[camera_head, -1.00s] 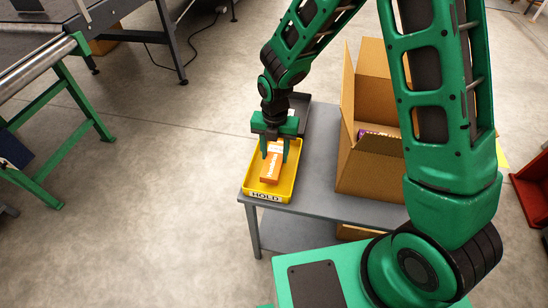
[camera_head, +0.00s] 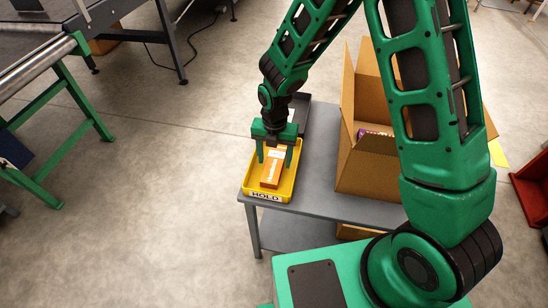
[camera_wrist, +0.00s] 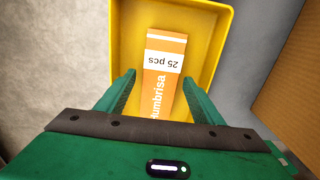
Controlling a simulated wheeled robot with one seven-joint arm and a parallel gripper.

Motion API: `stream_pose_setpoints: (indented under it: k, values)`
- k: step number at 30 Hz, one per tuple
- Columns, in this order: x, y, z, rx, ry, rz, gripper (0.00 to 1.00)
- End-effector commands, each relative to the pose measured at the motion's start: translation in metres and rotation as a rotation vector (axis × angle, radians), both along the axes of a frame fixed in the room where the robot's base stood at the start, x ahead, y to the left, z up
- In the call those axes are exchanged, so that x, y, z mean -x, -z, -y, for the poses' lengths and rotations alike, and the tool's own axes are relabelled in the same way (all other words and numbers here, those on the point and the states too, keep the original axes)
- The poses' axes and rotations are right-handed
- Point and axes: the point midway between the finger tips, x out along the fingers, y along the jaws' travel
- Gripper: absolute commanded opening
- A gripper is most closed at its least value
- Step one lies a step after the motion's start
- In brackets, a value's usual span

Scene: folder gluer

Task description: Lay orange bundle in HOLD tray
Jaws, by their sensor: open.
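The orange bundle (camera_head: 272,170) lies in the yellow HOLD tray (camera_head: 289,192) on the grey table. In the wrist view the bundle (camera_wrist: 163,80) shows a white band reading "25 pcs" and rests inside the tray (camera_wrist: 207,55), clear of its side walls. My gripper (camera_head: 274,160) is open above the tray, its fingers on either side of the bundle. In the wrist view my gripper (camera_wrist: 158,80) has its fingers apart, with gaps to the bundle. The bundle's near end is partly hidden by my gripper's body.
A dark tray (camera_head: 300,112) sits behind the HOLD tray. An open cardboard box (camera_head: 372,172) with something purple inside stands on the grey table (camera_head: 318,175) to the right. A green-legged conveyor (camera_head: 65,90) stands at the left, and a red bin (camera_head: 532,185) at the far right.

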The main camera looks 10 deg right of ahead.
Motion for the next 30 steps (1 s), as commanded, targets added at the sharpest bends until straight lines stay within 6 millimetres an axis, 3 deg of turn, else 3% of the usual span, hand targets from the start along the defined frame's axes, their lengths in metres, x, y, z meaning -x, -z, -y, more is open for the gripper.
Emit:
stream_pose_setpoints:
  k: [5,18,24,30]
  values:
    - [-0.001,-0.02,0.0,-0.001,0.0,0.005,0.61]
    - [-0.001,-0.1,-0.001,-0.002,-0.001,0.004,0.61]
    - [0.0,-0.117,-0.001,-0.001,-0.001,0.001,0.61]
    - [0.0,-0.12,-0.001,0.0,-0.001,0.0,0.61]
